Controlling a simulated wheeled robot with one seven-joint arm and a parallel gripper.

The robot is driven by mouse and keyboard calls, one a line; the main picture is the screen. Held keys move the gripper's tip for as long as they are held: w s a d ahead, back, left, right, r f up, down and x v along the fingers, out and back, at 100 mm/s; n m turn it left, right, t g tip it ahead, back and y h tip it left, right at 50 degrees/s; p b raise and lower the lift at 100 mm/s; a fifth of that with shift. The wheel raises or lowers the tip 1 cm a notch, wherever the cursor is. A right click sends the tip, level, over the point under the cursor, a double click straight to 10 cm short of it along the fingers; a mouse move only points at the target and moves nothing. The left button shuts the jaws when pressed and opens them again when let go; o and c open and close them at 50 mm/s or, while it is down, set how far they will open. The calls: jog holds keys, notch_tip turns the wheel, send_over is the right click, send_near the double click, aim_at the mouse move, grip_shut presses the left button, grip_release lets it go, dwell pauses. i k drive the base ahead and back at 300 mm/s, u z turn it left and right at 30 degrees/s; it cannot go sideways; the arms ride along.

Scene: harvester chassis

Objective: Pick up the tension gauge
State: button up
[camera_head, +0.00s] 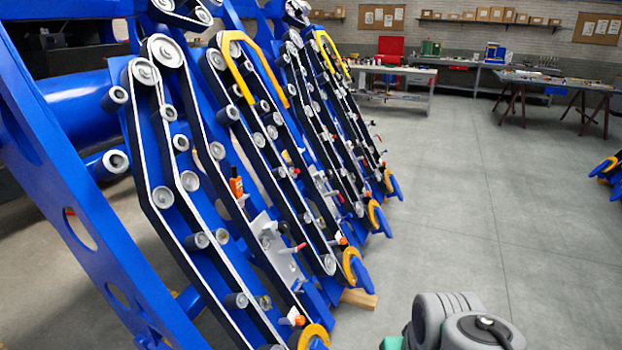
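A small orange upright object (237,187) sits on the blue harvester chassis, between two belt runs in the left half of the view. It could be the tension gauge, but it is too small to tell for certain. My gripper is out of view; only grey rounded links of my arm show at the bottom right, well apart from the orange object.
The blue chassis (62,190), with slanted belts and rollers, fills the left half. A wooden block (359,299) lies on the floor at its foot. Workbenches (397,72) and a trestle table (560,84) stand at the back.

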aim_at(236, 185)
jog(key=z, duration=0.9)
jog(key=i, duration=3.2)
jog(key=u, duration=3.6)
jog(key=i, duration=0.45)
